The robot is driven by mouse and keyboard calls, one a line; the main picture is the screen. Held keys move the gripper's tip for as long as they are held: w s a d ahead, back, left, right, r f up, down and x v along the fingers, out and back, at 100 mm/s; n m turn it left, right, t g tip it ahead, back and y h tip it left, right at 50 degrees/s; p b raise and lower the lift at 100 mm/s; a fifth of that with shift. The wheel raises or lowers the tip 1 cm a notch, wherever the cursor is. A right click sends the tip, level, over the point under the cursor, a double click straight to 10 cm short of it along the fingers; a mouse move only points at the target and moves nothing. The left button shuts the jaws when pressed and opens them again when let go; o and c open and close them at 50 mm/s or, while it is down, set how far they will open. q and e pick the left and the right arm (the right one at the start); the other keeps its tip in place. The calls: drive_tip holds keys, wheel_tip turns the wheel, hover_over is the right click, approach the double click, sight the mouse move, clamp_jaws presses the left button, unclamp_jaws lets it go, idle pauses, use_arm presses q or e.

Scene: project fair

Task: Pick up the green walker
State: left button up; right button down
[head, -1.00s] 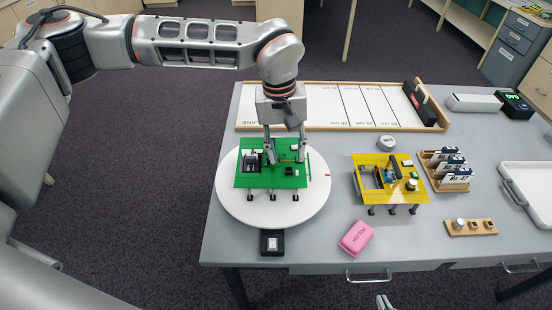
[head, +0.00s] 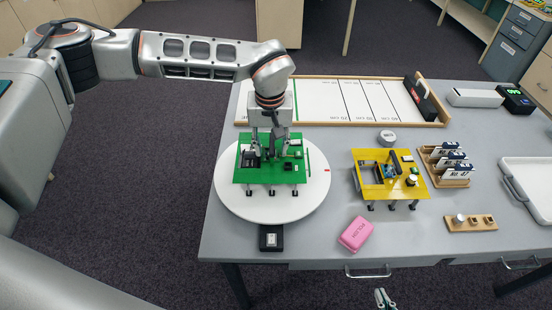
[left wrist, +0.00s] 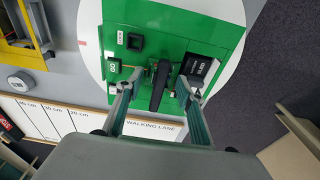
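The green walker (head: 270,177), a flat green plate on short dark legs, stands on the round white turntable (head: 226,200). My left gripper (head: 270,152) is down over the plate from above. In the left wrist view, its two fingers (left wrist: 157,93) are apart, one on each side of a black upright handle (left wrist: 159,82) on the walker. Gaps show between the fingers and the handle. The walker's underside is hidden. My right gripper (head: 384,298) shows only as small tips at the bottom edge of the head view; whether they are apart is unclear.
A yellow walker (head: 415,187) stands to the right, with a pink block (head: 356,234) in front of it. A dark box (head: 271,238) sits before the turntable. The walking lane board (head: 330,104) lies behind. A card rack (head: 447,166) and white tray (head: 530,195) are further right.

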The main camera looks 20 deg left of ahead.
use_arm(q)
drive_tip(key=c, duration=0.9)
drive_tip(key=shift+r, duration=0.15)
